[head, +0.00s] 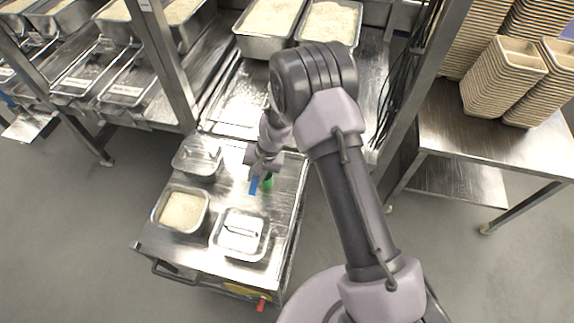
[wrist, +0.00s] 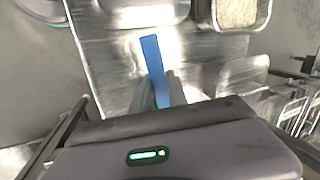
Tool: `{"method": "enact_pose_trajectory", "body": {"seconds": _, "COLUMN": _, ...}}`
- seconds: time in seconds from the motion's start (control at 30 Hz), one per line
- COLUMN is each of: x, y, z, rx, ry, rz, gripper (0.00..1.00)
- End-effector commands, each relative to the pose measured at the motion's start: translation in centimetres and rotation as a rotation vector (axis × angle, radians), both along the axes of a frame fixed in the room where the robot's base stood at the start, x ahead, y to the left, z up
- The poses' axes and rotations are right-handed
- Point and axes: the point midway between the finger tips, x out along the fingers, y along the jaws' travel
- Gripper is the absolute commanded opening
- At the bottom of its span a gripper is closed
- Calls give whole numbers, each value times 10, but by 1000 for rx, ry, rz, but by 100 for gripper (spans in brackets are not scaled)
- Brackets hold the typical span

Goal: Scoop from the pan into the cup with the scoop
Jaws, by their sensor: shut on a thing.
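My gripper (head: 262,172) is low over the steel cart, shut on a blue strip (head: 254,186) that looks like the scoop's handle. The blue strip (wrist: 152,58) also reaches out from between the fingers (wrist: 170,92) in the wrist view. The scoop's bowl cannot be made out. A square steel pan of rice (head: 205,214) sits on the cart, left of and nearer than my gripper; its rim corner shows in the wrist view (wrist: 266,18). A small green patch (head: 268,182) shows beside the blue strip. I cannot pick out a cup on the cart.
The cart (head: 284,208) also carries a steel pan (head: 216,170) behind the rice pan and another (head: 240,258) at front right. Large rice pans (head: 264,48) stand on the rear counter. Stacked tan containers (head: 500,85) stand on the right table. Metal posts (head: 168,65) flank the cart.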

Motion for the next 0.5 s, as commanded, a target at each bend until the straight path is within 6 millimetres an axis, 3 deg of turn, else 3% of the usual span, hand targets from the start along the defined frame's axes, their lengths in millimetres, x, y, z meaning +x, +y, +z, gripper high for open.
{"method": "enact_pose_trajectory", "body": {"seconds": 0.03, "x": 2, "y": 14, "z": 11, "rx": 0, "ry": 2, "rz": -34, "gripper": 0}}
{"method": "enact_pose_trajectory", "body": {"seconds": 0.2, "x": 11, "y": 39, "z": -10, "rx": 4, "ry": -9, "rz": -191, "gripper": 0}}
{"method": "enact_pose_trajectory", "body": {"seconds": 0.5, "x": 7, "y": 38, "z": -39, "rx": 9, "ry": -23, "rz": -326, "gripper": 0}}
